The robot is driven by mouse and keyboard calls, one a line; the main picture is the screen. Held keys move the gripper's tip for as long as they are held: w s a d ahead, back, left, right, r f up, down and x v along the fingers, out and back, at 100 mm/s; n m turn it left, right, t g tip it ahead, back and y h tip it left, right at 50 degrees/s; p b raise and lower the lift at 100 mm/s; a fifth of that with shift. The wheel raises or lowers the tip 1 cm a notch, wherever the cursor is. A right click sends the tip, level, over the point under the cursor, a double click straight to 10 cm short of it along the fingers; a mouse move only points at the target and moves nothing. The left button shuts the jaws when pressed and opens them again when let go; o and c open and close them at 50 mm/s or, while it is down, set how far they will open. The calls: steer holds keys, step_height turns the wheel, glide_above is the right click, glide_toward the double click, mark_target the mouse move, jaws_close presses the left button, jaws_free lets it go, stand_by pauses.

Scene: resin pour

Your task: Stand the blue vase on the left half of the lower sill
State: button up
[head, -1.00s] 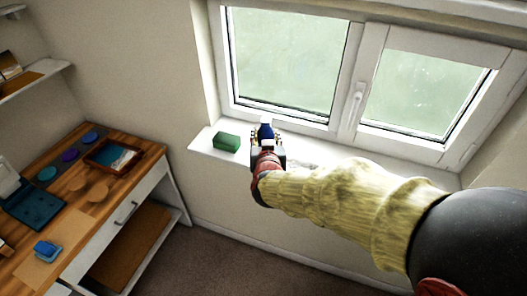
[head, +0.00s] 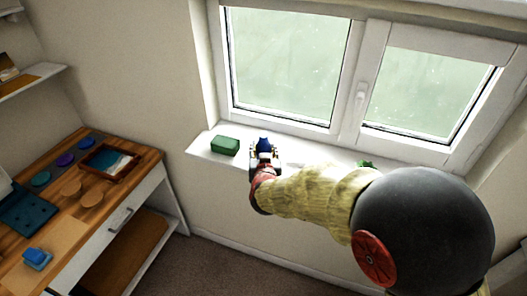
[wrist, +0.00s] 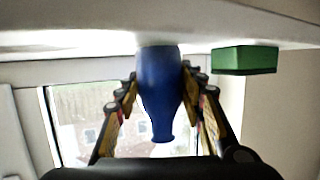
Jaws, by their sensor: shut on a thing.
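The blue vase (head: 264,144) is between the fingers of my gripper (head: 264,155) at the window's white sill (head: 200,148), left of the window's middle post. In the wrist view, which is upside down, the vase (wrist: 158,85) has its wide base against the sill (wrist: 90,40) and its neck pointing away from it, so it looks upright. The gripper fingers (wrist: 160,100) close on both sides of its body. Whether the base touches the sill or hovers just over it, I cannot tell. My gripper and arm hide part of the vase in the head view.
A green block (head: 225,145) sits on the sill just left of the vase, apart from it. A green thing (head: 366,164) shows partly behind my arm farther right. A wooden desk (head: 125,195) with a tray (head: 110,162) stands at left.

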steer(key=o, duration=0.8)
steer(key=shift+f, duration=0.2)
steer(key=o, duration=0.4)
steer(key=shift+o, duration=0.4)
